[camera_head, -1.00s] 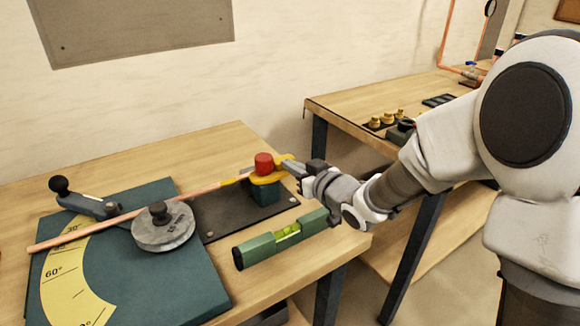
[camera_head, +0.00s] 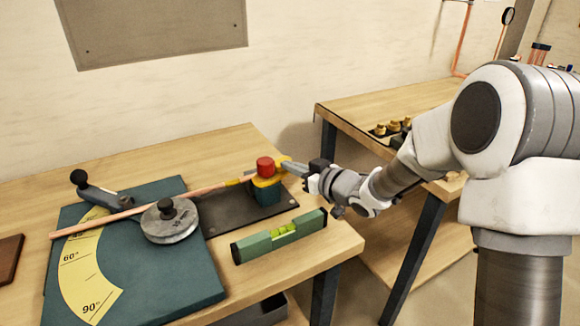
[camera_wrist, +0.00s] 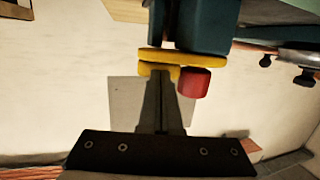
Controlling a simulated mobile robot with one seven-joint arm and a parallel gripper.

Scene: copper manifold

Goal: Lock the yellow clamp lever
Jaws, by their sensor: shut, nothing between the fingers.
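The yellow clamp lever (camera_head: 268,181) sits on a dark teal clamp block (camera_head: 265,195) at the right of the bench, beside a red knob (camera_head: 265,166). My gripper (camera_head: 284,164) is at the right side of the clamp, its fingers shut and empty, with the tips against or very near the yellow part. In the wrist view, the closed fingers (camera_wrist: 160,78) point at the yellow lever (camera_wrist: 180,58), with the red knob (camera_wrist: 195,83) just right of them. Contact cannot be told for certain. A copper tube (camera_head: 130,212) runs from the clamp leftward across the bender.
A green spirit level (camera_head: 279,237) lies in front of the clamp near the bench edge. A teal bending plate (camera_head: 160,270) with a grey round former (camera_head: 169,224) and a handle (camera_head: 98,194) fills the left. A second bench (camera_head: 370,110) stands behind my arm.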

